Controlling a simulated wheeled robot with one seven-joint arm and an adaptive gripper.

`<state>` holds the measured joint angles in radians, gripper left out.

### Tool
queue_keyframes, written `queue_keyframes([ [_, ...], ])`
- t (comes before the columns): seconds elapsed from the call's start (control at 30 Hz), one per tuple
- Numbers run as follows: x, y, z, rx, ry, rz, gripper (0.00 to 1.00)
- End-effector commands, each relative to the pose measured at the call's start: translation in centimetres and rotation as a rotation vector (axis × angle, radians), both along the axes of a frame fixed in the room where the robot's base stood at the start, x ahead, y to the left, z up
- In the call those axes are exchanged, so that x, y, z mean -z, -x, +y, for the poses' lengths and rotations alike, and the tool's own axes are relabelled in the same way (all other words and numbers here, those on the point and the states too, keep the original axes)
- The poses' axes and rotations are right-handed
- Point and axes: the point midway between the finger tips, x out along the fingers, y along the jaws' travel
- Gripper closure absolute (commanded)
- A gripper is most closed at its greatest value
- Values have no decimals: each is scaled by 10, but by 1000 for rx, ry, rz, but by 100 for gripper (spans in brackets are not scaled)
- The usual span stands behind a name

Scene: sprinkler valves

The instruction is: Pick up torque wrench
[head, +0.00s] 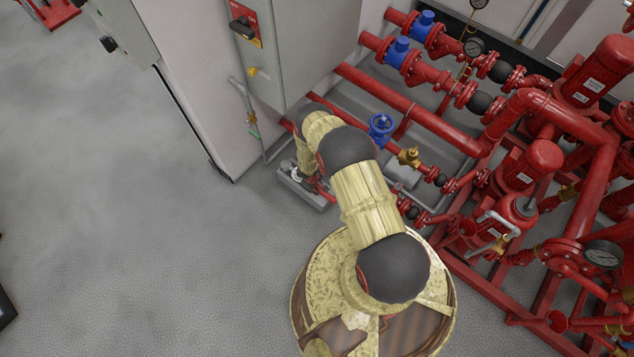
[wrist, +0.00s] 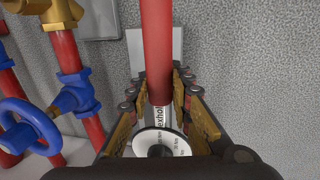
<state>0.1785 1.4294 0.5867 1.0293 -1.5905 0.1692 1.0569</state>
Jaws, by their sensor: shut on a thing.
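The torque wrench (wrist: 157,45) shows in the wrist view as a long red bar. A pale lettered section and a white disc are at its near end. My gripper (wrist: 158,88) has one finger on each side of it and is shut on it around the lettered section. In the head view my gripper (head: 302,172) is low beside the cabinet, largely covered by my arm. Little of the wrench can be made out there.
A grey cabinet (head: 300,45) stands behind my gripper. Red pipework (head: 400,105) with a blue handwheel (head: 381,126) runs to the right; a blue wheel (wrist: 28,125) is close at left in the wrist view. The floor (head: 120,240) at left is clear.

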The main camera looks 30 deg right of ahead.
Motion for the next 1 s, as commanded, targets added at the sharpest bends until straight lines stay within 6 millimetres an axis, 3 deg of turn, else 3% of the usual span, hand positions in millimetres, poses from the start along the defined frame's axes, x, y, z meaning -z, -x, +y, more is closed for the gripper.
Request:
queue_keyframes([
  [0.57, -32, 56, 41, -2, 0, -2, 100],
  [1.0, -37, 68, 50, 0, 0, -2, 100],
])
